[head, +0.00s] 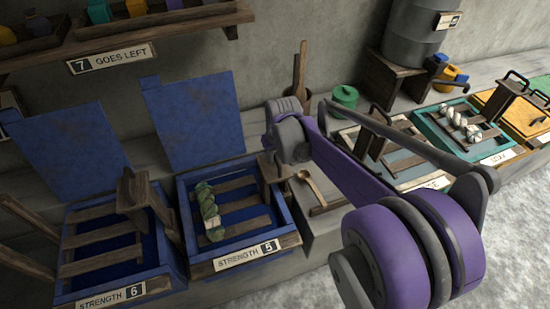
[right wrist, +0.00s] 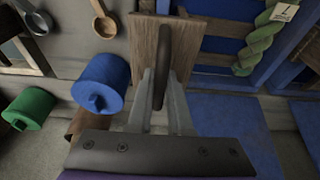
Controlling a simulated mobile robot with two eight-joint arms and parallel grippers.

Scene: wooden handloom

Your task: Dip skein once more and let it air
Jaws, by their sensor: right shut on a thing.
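A green twisted skein (head: 208,208) with a white tag lies across the wooden slats of the blue vat marked STRENGTH 5 (head: 290,238). The skein also shows at the upper right of the right wrist view (right wrist: 262,42). My right arm crosses the head view to the right side of this vat. In the right wrist view, my right gripper (right wrist: 162,98) is shut on the upright handle of a wooden board (right wrist: 185,35), beside the skein and not touching it. The board also shows in the head view (head: 268,165). My left gripper is not in view.
A blue vat marked STRENGTH 6 (head: 68,301) stands to the left. Blue lids (head: 193,120) lean against the wall. A wooden spoon (head: 310,184) lies right of STRENGTH 5. A teal tray (head: 427,123) holds a pale skein at right. A shelf (head: 160,20) runs above.

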